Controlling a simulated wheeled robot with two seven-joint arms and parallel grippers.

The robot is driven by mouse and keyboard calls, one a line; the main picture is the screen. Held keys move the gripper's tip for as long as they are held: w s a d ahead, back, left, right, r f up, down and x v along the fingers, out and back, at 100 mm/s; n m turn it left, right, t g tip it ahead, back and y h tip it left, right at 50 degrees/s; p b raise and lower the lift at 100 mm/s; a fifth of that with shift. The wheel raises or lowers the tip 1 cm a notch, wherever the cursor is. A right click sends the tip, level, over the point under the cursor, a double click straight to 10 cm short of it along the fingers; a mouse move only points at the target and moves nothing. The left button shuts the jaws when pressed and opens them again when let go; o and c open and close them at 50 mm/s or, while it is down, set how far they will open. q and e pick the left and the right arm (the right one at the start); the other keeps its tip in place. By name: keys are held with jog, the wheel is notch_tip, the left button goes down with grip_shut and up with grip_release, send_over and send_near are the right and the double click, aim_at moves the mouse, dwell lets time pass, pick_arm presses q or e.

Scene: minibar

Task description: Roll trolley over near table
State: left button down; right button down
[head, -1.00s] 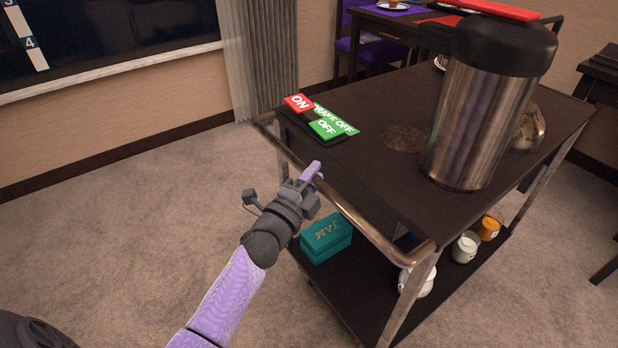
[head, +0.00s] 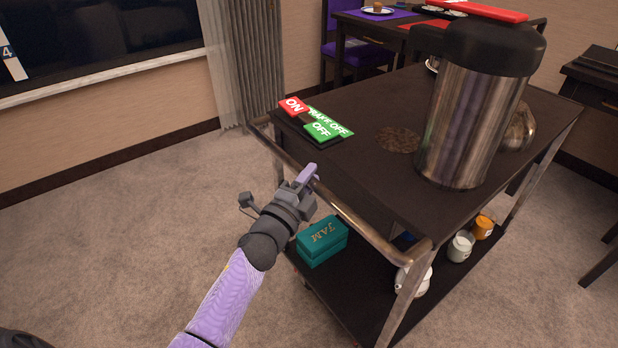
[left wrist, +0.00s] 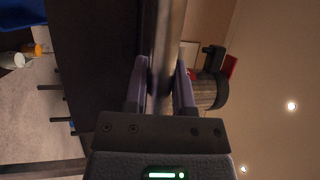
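The trolley (head: 352,178) is a dark two-shelf cart with a metal handle bar (head: 345,212) on its near side. My left gripper (head: 308,176) is at this bar. In the left wrist view the bar (left wrist: 172,30) runs between the fingers of the left gripper (left wrist: 162,85), which appear closed on it from both sides. The table (head: 365,27), dark with purple and red mats, stands behind the trolley at the top of the head view, partly hidden by a large flask. My right gripper is not in view.
The trolley carries the flask (head: 468,120), ON/OFF signs (head: 318,120), a teal jam box (head: 322,240) and several small pots. A purple chair (head: 342,50) stands by the table. Another dark table (head: 600,85) is at right. Carpet (head: 130,220) is clear at left.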

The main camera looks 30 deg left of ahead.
pick_arm(q)
jog(key=shift+c, duration=2.2)
grip_release()
jog(key=s+f+p, duration=0.2)
jog(key=s, duration=0.7)
jog(key=shift+s, duration=0.35)
